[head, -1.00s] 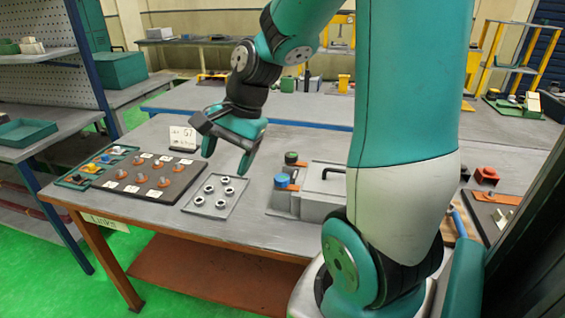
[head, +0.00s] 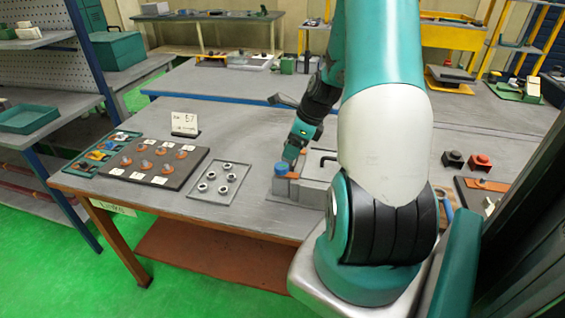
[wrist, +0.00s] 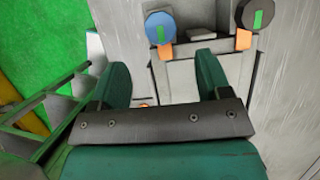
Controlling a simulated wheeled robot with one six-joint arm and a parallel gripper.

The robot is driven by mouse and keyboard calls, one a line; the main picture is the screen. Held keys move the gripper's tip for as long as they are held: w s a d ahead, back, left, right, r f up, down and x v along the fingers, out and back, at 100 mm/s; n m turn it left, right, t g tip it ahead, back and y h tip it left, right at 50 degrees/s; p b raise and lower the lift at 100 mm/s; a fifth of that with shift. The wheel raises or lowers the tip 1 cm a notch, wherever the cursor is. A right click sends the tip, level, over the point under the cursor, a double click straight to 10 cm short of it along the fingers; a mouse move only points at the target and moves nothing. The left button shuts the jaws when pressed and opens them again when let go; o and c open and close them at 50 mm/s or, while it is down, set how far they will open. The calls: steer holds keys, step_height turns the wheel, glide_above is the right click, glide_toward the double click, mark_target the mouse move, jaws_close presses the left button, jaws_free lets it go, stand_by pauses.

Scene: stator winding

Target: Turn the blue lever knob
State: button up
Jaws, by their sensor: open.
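The blue lever knob (head: 281,168) stands on the left end of a grey box (head: 309,193), with an orange part below it. In the wrist view the blue knob (wrist: 161,27) shows a green mark on top and an orange lever (wrist: 166,51). A dark knob (wrist: 255,13) with a green mark and orange lever is to its right; in the head view my gripper hides it. My gripper (head: 290,157) is over the box, close to the blue knob. In the wrist view my gripper (wrist: 163,68) is open, nothing between its fingers, the blue knob beyond the fingertips.
To the left lie a tray of metal rings (head: 221,183), a dark board with copper-coloured parts (head: 153,163) and a white sign card (head: 185,123). A red block (head: 480,162) lies at right.

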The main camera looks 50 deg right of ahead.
mark_target(281, 165)
steer(key=p+x, duration=0.1)
steer(key=x, duration=0.7)
steer(key=shift+w, duration=0.1)
steer(key=shift+c, duration=0.5)
steer(key=c, duration=0.8)
